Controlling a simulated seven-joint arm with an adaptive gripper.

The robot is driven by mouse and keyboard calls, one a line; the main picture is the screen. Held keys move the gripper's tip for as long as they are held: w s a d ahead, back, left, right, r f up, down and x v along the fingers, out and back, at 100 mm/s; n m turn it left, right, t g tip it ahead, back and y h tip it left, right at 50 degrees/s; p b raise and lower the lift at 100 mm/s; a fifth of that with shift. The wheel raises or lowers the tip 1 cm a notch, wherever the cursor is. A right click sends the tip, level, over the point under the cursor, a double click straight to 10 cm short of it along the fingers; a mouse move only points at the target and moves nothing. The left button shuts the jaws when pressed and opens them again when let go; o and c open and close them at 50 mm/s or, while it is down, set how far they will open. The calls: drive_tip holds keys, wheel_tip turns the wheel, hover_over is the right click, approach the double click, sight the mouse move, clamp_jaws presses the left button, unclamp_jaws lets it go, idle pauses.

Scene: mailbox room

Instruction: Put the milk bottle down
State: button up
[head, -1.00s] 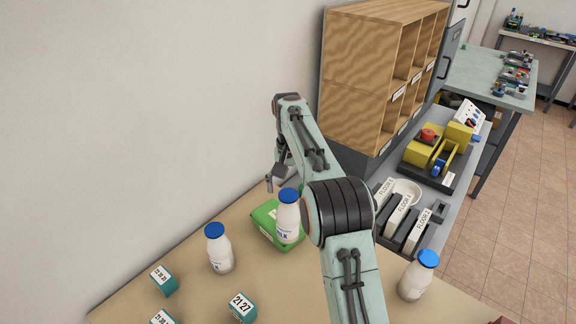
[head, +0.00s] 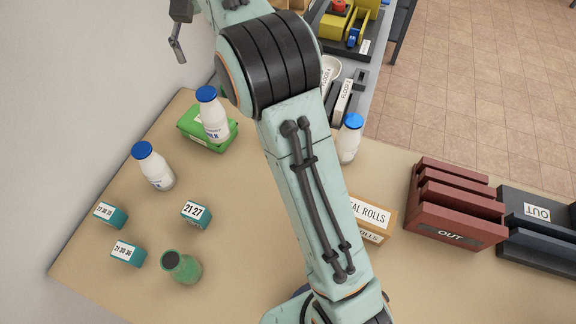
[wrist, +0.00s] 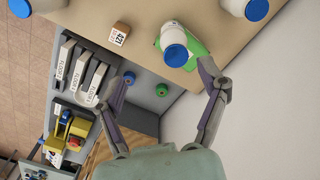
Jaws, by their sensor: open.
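A white milk bottle with a blue cap (head: 212,117) stands upright on a green box (head: 190,123) on the tan table. In the wrist view this bottle (wrist: 172,32) is just beyond my fingertips, apart from them, with the green box (wrist: 198,50) under it. A second milk bottle (head: 155,168) stands on the table to its left, and a third (head: 349,140) stands right of my arm. My gripper (wrist: 168,84) is open with nothing between its fingers. In the head view only part of it shows, at the top left, above and beyond the bottle.
A box of rolls (head: 372,215) and a red OUT tray (head: 455,220) are right of my arm. The wall borders the left. Bare table lies between the bottles and teal boxes.

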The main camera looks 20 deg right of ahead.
drive_tip(key=s+d, duration=0.2)
drive_tip(key=s, duration=1.2)
drive_tip(key=s+f, duration=0.4)
drive_tip(key=s, duration=0.5)
drive_tip(key=s+f+n+y, duration=0.1)
drive_tip(key=s+f, duration=0.4)
drive_tip(key=s, duration=0.4)
drive_tip(key=shift+s+a+f, duration=0.2)
drive_tip(key=shift+a, duration=0.1)
